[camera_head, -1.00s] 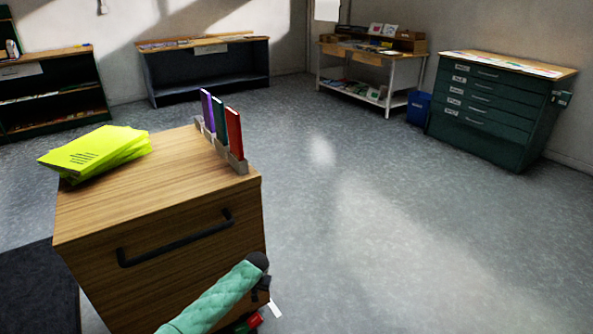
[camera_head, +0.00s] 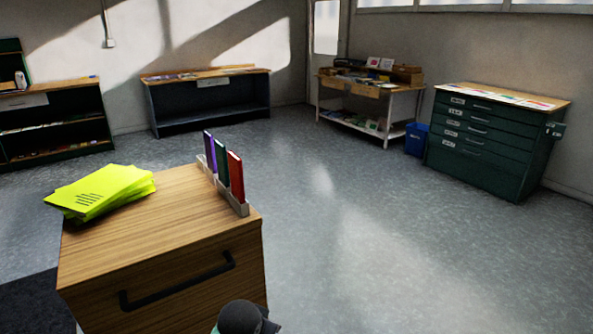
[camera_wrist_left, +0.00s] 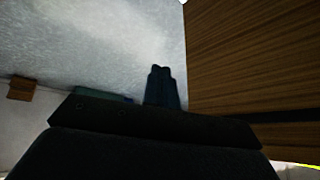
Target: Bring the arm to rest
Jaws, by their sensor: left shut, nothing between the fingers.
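My left gripper (camera_wrist_left: 161,72) shows in the left wrist view with its dark fingers together and nothing between them. It points along the grey floor, beside the wooden side of a cabinet (camera_wrist_left: 245,60), apart from it in the picture. In the head view only a dark rounded part of my arm shows at the bottom edge, in front of the wooden drawer cabinet (camera_head: 165,272); the fingers are hidden there. My right gripper is in neither view.
On the cabinet lie yellow-green booklets (camera_head: 100,190) and a holder (camera_head: 241,208) with purple, green and red upright books. Shelves (camera_head: 210,105), a worktable (camera_head: 372,90), a blue bin (camera_head: 416,138) and green drawers (camera_head: 490,140) stand farther back. The floor between is clear.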

